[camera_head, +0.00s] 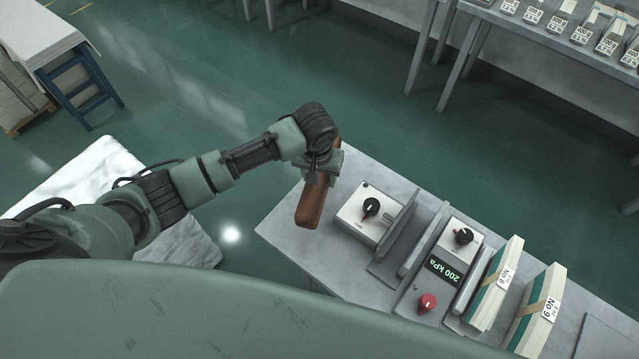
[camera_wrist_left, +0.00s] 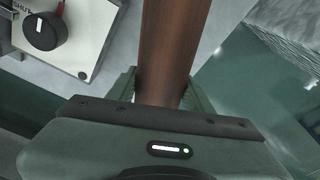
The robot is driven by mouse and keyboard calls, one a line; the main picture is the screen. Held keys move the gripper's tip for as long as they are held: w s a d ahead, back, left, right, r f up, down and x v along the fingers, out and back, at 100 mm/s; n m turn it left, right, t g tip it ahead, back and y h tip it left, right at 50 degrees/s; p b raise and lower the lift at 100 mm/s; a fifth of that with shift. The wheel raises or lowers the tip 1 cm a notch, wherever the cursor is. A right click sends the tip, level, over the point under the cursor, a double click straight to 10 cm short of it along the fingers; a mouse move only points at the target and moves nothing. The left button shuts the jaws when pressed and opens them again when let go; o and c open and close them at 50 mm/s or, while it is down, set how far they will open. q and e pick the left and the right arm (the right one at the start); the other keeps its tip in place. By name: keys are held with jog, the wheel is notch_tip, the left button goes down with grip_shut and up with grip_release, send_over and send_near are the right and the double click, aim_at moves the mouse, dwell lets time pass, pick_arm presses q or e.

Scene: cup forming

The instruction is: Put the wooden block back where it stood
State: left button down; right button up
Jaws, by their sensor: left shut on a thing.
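The wooden block (camera_head: 312,207) is a long reddish-brown bar. My left gripper (camera_head: 321,165) is shut on it, over the left end of the grey table. In the left wrist view the block (camera_wrist_left: 167,50) runs up from between the fingers of my left gripper (camera_wrist_left: 163,88). In the head view the gripper covers the block's middle. I cannot tell whether the block touches the table or hangs above it. My right gripper is not in view.
The grey table (camera_head: 285,238) is bare around its left corner. Right of the block stand a white box with a black knob (camera_head: 368,214), grey upright plates (camera_head: 397,238), a 200 kPa gauge unit (camera_head: 447,265), a red knob (camera_head: 427,302) and banded stacks No 8 (camera_head: 494,285) and No 9 (camera_head: 537,312).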

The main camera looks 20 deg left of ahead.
pick_arm(q)
notch_tip(320, 180, down, 4)
jog(key=shift+f, duration=0.35)
jog(key=shift+f, duration=0.15)
jog(key=c, duration=0.6)
grip_release()
jog(key=shift+r, duration=0.2)
jog(key=r, duration=0.4)
jog(key=s+r, duration=0.1)
jog(key=r, duration=0.6)
jog(key=shift+s+r+b, duration=0.3)
jog(key=shift+s+r, duration=0.05)
jog(key=shift+s, duration=0.05)
jog(key=shift+d, duration=0.1)
